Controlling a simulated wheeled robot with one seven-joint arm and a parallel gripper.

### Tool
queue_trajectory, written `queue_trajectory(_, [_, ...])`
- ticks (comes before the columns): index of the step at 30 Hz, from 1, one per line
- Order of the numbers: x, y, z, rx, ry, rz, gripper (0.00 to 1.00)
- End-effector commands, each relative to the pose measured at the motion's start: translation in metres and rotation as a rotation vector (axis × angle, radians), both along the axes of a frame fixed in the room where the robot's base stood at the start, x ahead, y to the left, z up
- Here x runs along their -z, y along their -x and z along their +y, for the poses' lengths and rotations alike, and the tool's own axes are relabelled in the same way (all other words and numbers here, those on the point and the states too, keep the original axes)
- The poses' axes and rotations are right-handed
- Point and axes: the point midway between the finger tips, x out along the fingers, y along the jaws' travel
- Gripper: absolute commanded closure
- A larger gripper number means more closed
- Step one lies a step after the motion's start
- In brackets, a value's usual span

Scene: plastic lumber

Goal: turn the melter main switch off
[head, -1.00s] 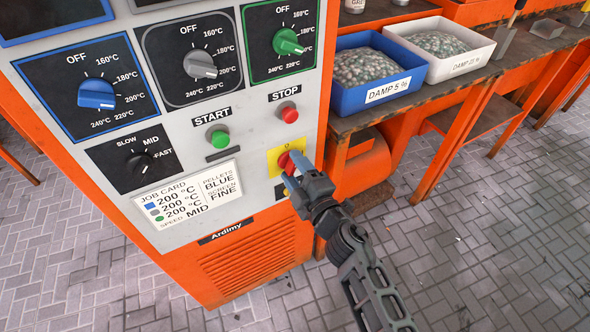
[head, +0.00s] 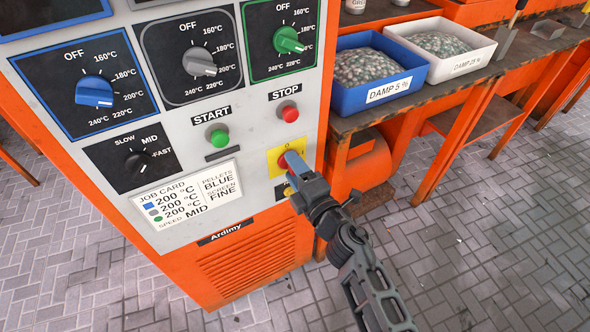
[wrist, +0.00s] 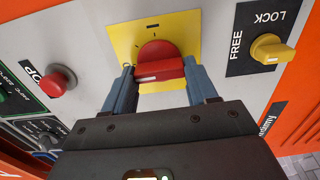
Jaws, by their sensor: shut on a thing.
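The main switch is a red rotary knob (wrist: 155,50) on a yellow plate (wrist: 122,42), on the white panel of the orange melter. In the wrist view its red handle bar lies roughly crosswise, with a white mark toward the left end. My gripper (wrist: 160,72) has its two blue-grey fingers on either side of the handle bar and is shut on it. In the head view my gripper (head: 293,163) covers most of the knob; only a red edge (head: 283,160) and part of the yellow plate (head: 273,158) show.
A yellow FREE/LOCK knob (wrist: 272,48) sits right of the switch in the wrist view. The red STOP button (head: 289,112) and green START button (head: 218,136) are close by. A bench with a blue bin (head: 366,95) and a white bin (head: 438,62) stands at right.

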Motion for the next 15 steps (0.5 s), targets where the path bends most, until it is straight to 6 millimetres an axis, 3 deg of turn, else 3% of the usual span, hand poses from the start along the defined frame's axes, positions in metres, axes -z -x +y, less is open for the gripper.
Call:
queue_trajectory(5, [0.0016, 0.0010, 0.0004, -0.001, 0.003, 0.001, 0.73])
queue_trajectory(6, [0.0016, 0.0010, 0.0005, -0.001, 0.003, 0.001, 0.41])
queue_trajectory(13, [0.0009, 0.0005, 0.0002, -0.001, 0.001, 0.000, 0.19])
queue_trajectory(15, [0.0008, 0.0004, 0.0002, -0.001, 0.001, 0.000, 0.17])
